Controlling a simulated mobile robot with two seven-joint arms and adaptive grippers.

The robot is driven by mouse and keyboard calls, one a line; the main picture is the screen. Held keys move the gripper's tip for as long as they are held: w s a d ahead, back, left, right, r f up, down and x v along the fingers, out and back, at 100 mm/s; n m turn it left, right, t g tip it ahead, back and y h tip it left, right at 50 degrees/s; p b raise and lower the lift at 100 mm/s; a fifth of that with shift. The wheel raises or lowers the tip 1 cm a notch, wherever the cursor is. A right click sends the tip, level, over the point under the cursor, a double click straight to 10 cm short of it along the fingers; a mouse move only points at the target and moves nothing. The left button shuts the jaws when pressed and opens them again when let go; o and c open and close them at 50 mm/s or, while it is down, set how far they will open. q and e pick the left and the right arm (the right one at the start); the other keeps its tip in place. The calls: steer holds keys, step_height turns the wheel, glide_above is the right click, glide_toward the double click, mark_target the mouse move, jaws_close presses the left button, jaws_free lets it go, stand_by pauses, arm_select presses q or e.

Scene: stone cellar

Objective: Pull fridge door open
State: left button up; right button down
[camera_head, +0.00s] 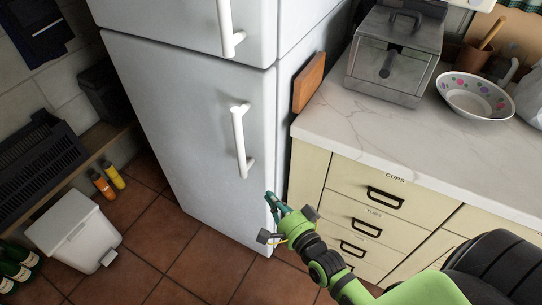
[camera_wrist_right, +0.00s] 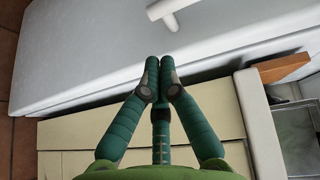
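The white fridge has a lower door (camera_head: 185,110) with a white vertical bar handle (camera_head: 241,140), and an upper door (camera_head: 180,20) with a similar handle (camera_head: 229,25). Both doors look closed. My right gripper (camera_head: 272,203), with teal fingers, is at the lower right edge of the lower door, below and right of its handle and apart from it. In the right wrist view the fingertips (camera_wrist_right: 160,64) sit close together before the white door (camera_wrist_right: 85,60), with part of a handle (camera_wrist_right: 165,12) beyond. Contact with the door edge is unclear. Nothing shows held. My left gripper is not in view.
Cream drawers (camera_head: 380,205) under a marble counter (camera_head: 400,140) stand close right of the fridge. A metal box (camera_head: 395,55) and patterned bowl (camera_head: 474,95) are on top. A white bin (camera_head: 75,235) and bottles stand left. The tiled floor (camera_head: 170,235) before the door is clear.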

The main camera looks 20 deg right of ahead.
mark_target(255, 162)
steer(key=shift+m+t, duration=0.6)
steer(key=shift+m, duration=0.1)
steer(key=w+r, duration=0.1)
steer(key=w, duration=0.2)
steer(key=w+r, duration=0.1)
steer(key=w, duration=0.3)
steer(key=w+r+p, duration=0.1)
steer(key=w+r, duration=0.1)
steer(key=w, duration=0.1)
steer(key=shift+w+a, duration=0.2)
steer(key=shift+w, duration=0.05)
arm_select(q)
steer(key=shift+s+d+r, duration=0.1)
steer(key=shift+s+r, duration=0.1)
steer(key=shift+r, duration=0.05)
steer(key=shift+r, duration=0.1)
arm_select(e)
steer(key=shift+s+a+h, duration=0.1)
steer(key=shift+a+h, duration=0.05)
steer(key=shift+h, duration=0.15)
